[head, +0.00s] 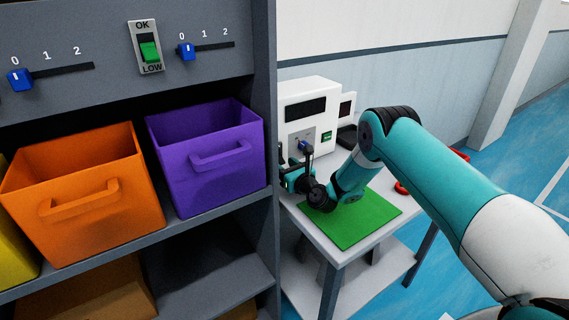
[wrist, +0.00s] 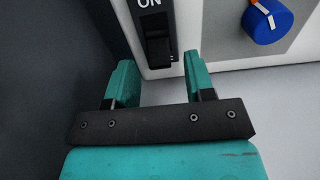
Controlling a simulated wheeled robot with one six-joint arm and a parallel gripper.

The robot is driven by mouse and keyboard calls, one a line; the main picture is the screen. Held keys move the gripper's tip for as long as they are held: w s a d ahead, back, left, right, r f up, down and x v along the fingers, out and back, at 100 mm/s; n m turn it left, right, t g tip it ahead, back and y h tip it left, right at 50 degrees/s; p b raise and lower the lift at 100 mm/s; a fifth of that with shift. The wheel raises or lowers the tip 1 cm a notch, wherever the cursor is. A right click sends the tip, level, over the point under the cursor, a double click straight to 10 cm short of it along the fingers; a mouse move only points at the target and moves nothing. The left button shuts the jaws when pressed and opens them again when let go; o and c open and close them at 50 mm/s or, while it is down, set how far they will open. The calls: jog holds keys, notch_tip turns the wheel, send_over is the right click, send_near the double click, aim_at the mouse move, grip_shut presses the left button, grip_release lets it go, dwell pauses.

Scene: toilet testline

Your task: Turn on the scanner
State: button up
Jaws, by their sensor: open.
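The scanner appears to be the white machine (head: 309,88) with a dark display, on the small table beside the shelf. In the wrist view, a black rocker switch (wrist: 158,47) is set in its white front under an "ON" label. My gripper (wrist: 159,72) is open and empty, its two teal fingers to either side of the switch's lower part, pointing at the panel. I cannot tell whether the fingertips touch the panel. In the head view my gripper (head: 295,180) is in front of the machine's lower left, and the switch cannot be made out there.
A blue knob (wrist: 267,21) on a grey plate is right of the switch. A green mat (head: 350,222) lies on the table (head: 322,244). The grey shelf, with an orange bin (head: 85,200) and a purple bin (head: 207,165), stands close on the left.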

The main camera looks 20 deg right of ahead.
aim_at(281, 159)
jog(key=shift+w+a, duration=0.1)
jog(key=shift+w, duration=0.2)
jog(key=shift+c, duration=0.5)
grip_shut()
jog(key=shift+r+g+p, duration=0.6)
jog(key=shift+p, duration=0.6)
jog(key=g+p, duration=0.1)
jog(key=r+g+h+p, duration=0.1)
jog(key=shift+s+p, duration=0.1)
jog(key=shift+p, duration=0.25)
jog(key=g, duration=0.1)
jog(key=g+p, duration=0.1)
jog(key=shift+r+g+h, duration=0.3)
jog(key=shift+h, duration=0.1)
jog(key=shift+w+r+g+h, duration=0.15)
jog(key=shift+r+g+h, duration=0.15)
jog(key=shift+g, duration=0.55)
jog(key=shift+w+r+g+h, duration=0.1)
jog(key=shift+r+g+h, duration=0.15)
jog(key=shift+g, duration=0.6)
